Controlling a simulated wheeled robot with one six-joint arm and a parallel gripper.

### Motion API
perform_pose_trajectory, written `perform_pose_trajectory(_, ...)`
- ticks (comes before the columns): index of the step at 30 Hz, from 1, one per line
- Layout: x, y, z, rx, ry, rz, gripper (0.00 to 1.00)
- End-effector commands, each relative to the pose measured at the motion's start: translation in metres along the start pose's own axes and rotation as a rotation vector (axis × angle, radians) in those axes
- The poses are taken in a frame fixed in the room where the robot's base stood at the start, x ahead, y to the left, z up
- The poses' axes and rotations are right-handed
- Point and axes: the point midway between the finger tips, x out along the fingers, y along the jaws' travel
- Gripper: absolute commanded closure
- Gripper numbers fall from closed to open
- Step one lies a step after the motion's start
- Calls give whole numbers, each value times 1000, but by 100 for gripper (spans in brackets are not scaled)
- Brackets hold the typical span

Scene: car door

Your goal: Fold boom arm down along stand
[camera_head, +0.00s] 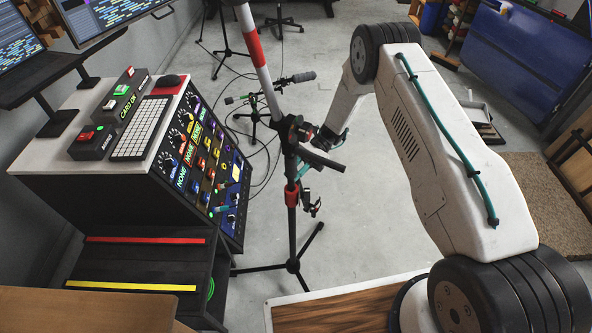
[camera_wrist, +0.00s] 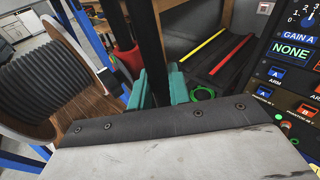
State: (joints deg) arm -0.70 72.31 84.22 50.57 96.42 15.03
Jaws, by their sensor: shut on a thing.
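The stand (camera_head: 291,218) is upright on spread black legs in the middle of the head view. Its boom arm (camera_head: 257,52), with red and white bands, rises steeply and leans left from the dark joint at the stand's top; its upper end is cut off. My gripper (camera_head: 301,164) is at the stand just below this joint, partly hidden by my wrist. In the wrist view my gripper's teal fingers (camera_wrist: 158,88) are shut on a black pole (camera_wrist: 149,45), one on each side. I cannot tell for certain whether this is the stand's tube or part of the boom.
A mixing console (camera_head: 200,150) stands close on the left, with a shelf bearing red and yellow strips (camera_head: 130,287) below it. Cables (camera_head: 262,150) and other stands lie behind. A wooden panel (camera_head: 345,308) is in front. The grey floor between is mostly clear.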

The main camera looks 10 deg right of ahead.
Motion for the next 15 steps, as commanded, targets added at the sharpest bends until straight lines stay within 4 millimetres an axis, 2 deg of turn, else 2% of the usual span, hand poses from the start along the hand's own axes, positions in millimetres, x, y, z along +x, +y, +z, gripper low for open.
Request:
perform_pose_trajectory(2, 1, 0, 0, 1, -1, 2, 100)
perform_pose_trajectory(3, 1, 0, 0, 1, -1, 2, 78)
perform_pose_trajectory(5, 1, 0, 0, 1, 0, 2, 62)
perform_pose_trajectory(15, -4, 0, 0, 0, 1, -1, 61)
